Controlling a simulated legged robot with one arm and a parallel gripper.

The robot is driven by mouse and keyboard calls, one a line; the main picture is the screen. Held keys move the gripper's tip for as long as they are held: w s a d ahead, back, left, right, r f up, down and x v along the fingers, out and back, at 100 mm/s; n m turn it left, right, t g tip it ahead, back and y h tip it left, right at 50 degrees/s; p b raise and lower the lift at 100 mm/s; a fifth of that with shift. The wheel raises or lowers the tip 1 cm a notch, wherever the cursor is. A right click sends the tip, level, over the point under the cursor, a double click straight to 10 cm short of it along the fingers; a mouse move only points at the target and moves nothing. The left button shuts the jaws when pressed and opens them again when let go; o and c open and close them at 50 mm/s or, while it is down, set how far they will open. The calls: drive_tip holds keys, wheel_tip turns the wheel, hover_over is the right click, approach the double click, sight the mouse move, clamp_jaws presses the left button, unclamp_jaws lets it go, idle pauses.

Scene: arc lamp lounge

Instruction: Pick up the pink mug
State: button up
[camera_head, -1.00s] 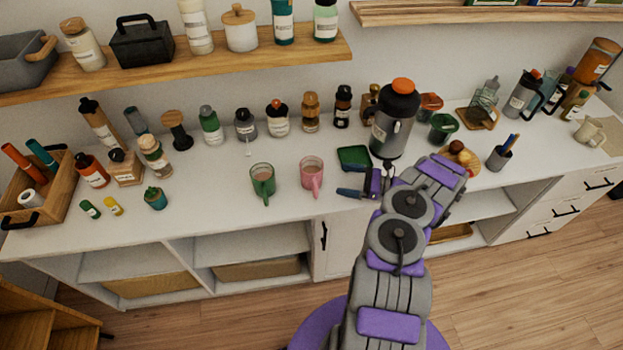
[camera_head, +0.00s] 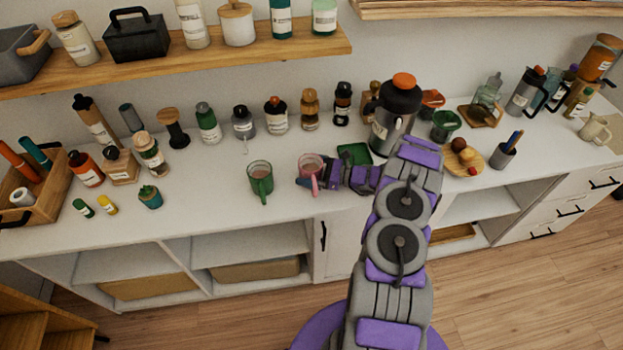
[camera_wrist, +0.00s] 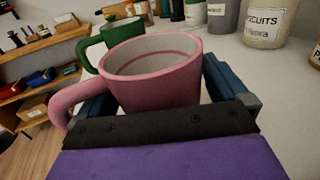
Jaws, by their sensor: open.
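The pink mug (camera_head: 311,168) stands upright on the white counter (camera_head: 222,222), to the right of the green mug (camera_head: 260,178). My gripper (camera_head: 305,182) is open at the pink mug, reaching in from the right, with its fingers low around the body. In the wrist view the pink mug (camera_wrist: 155,75) fills the middle, with one blue finger (camera_wrist: 222,78) on its right and the other at its left, partly hidden behind the handle. The handle points to the lower left there. I cannot tell whether the fingers touch the mug. The green mug (camera_wrist: 95,45) stands behind it.
A green tray (camera_head: 354,154) lies just behind my arm. A large grey flask (camera_head: 394,120) with an orange lid stands to its right. Several bottles and jars line the back of the counter.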

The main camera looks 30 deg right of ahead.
drive_tip(key=shift+w+a, duration=0.15)
drive_tip(key=shift+c, duration=0.5)
drive_tip(key=c, duration=1.2)
